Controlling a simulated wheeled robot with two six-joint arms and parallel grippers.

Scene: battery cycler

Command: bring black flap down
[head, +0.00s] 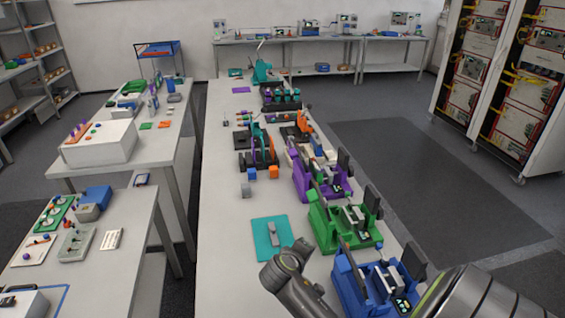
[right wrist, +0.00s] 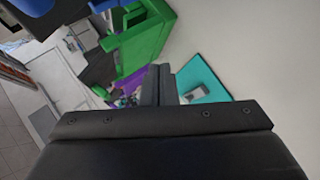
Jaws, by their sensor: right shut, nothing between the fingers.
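A row of cyclers runs along the table: a blue one (head: 350,288), a green one (head: 322,228) and a purple one (head: 303,181). Black flaps stand raised at their right sides: on the blue (head: 414,262), on the green (head: 372,200) and on the purple (head: 344,161). My right gripper (right wrist: 163,84) is shut and empty in the right wrist view. The green cycler (right wrist: 145,42) shows beyond its fingers, with a black part (right wrist: 98,70) beside it. Contact with any flap is not visible. My left gripper does not show.
A teal mat (head: 262,246) with a grey block on it lies left of the green cycler; it also shows in the right wrist view (right wrist: 208,72). Small blue and orange blocks (head: 274,172) lie farther back. White table surface left of the mat is clear.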

